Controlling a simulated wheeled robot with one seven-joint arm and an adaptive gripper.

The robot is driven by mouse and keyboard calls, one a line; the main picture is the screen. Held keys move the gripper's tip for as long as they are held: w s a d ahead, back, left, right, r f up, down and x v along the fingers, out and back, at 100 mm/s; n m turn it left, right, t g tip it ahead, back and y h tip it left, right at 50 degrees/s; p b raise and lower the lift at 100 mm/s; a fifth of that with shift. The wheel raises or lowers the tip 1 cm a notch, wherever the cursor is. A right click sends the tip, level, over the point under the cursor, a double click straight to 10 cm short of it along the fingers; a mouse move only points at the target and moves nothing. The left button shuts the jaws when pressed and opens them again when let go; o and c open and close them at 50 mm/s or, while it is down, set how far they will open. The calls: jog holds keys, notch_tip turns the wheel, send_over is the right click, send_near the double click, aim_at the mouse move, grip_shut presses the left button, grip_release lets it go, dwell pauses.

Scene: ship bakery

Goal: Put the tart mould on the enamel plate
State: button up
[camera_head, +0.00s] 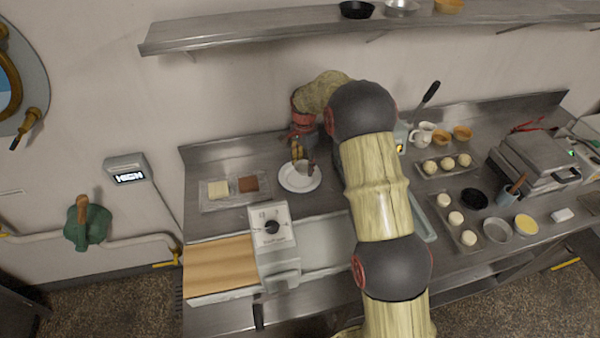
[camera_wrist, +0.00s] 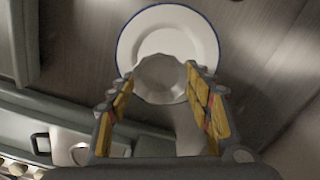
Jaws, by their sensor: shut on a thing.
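The enamel plate (camera_head: 300,186) is white and lies on the steel counter; in the wrist view it shows its dark blue rim (camera_wrist: 168,31). My gripper (camera_wrist: 160,80) is shut on the tart mould (camera_wrist: 160,74), a pale grey metal cup with a faceted side. The mould overlaps the near part of the plate in the wrist view. I cannot tell whether it touches the plate. In the head view my gripper (camera_head: 303,163) points down at the plate's far side, and the mould is not clearly seen there.
A tray (camera_head: 236,201) with a pale block and a brown block lies left of the plate. A white machine with a dial (camera_head: 271,229) stands in front. Dough trays (camera_head: 467,237), bowls and a press (camera_head: 541,160) fill the right. A shelf (camera_head: 300,29) runs above.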

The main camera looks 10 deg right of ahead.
aim_at(300, 168)
jog(key=shift+w+a+f, duration=0.35)
jog(key=shift+a+f, duration=0.1)
jog(key=shift+f, duration=0.25)
jog(key=shift+w+a+f+b, duration=0.15)
jog(key=shift+f+b, duration=0.2)
jog(key=shift+f, duration=1.3)
jog(key=shift+f, duration=0.1)
jog(key=o, duration=0.8)
jog(key=shift+c, duration=0.2)
jog(key=shift+o, duration=0.5)
